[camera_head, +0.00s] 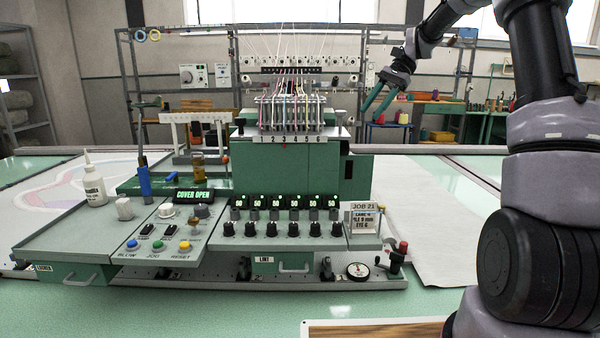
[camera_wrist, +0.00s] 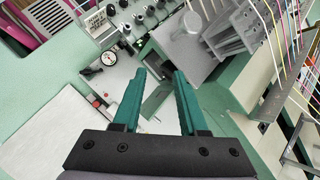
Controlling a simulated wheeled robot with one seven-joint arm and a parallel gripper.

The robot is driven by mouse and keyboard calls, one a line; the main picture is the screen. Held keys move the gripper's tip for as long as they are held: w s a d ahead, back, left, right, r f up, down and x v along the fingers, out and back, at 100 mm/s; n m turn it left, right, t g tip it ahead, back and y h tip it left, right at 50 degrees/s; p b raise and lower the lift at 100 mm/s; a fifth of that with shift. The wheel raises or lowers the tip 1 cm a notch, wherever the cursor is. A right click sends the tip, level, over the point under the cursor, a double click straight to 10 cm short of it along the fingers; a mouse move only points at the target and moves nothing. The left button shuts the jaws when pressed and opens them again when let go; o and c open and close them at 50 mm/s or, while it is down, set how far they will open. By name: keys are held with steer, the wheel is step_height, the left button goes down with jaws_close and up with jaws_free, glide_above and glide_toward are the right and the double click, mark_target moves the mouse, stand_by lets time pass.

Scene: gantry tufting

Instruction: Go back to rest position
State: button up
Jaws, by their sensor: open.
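My gripper (camera_head: 376,103) is raised at the upper right of the tufting machine (camera_head: 300,165) in the head view, with its green fingers pointing down and to the left. In the wrist view its two green fingers (camera_wrist: 158,80) are apart, with nothing between them. The fingers touch nothing that I can see. The machine's threaded needle head (camera_head: 291,112) is to the left of my gripper.
A white bottle (camera_head: 93,180) stands on the left. Pale cloth (camera_head: 425,215) lies right of the machine. A wooden-topped board edge (camera_head: 375,330) shows at the front.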

steer(key=s+r+n+t+h, duration=0.1)
steer(key=s+r+t+h, duration=0.15)
steer(key=s, duration=0.45)
steer(key=s+r+n+t+h, duration=0.1)
steer(key=s+r+t, duration=0.15)
steer(key=s, duration=0.55)
steer(key=s+d+n+t+h, duration=0.1)
steer(key=s+d+t, duration=0.1)
steer(key=s, duration=0.5)
steer(key=s+d+f+n+t, duration=0.1)
steer(key=s+d+t, duration=0.1)
steer(key=s, duration=0.6)
steer(key=shift+s+f+n+t+h, duration=0.25)
steer(key=shift+f+n+t+h, duration=0.05)
steer(key=shift+h, duration=0.05)
steer(key=shift+a, duration=0.2)
